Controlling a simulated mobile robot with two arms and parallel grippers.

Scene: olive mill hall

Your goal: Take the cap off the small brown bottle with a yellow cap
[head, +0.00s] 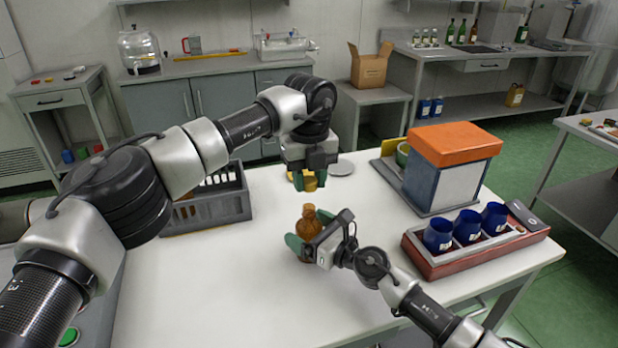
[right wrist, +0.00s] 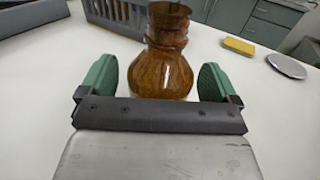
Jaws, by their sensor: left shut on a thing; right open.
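The small brown bottle (head: 308,226) stands upright on the white table, its neck bare in the head view. It also shows in the right wrist view (right wrist: 163,70), its top edge near the frame's upper border. My right gripper (head: 311,232) is open, with its green fingers on either side of the bottle; in the right wrist view (right wrist: 155,84) gaps show between the fingers and the glass. My left gripper (head: 310,182) is shut on the yellow cap (head: 310,184), held above the bottle and apart from it. The fingers partly hide the cap.
A grey crate (head: 240,212) stands left of the bottle. A red tray (head: 440,266) with blue cups and an orange-topped box (head: 455,145) stand at right. A yellow sponge (right wrist: 238,46) and a silver disc (right wrist: 287,66) lie behind. The table's front is clear.

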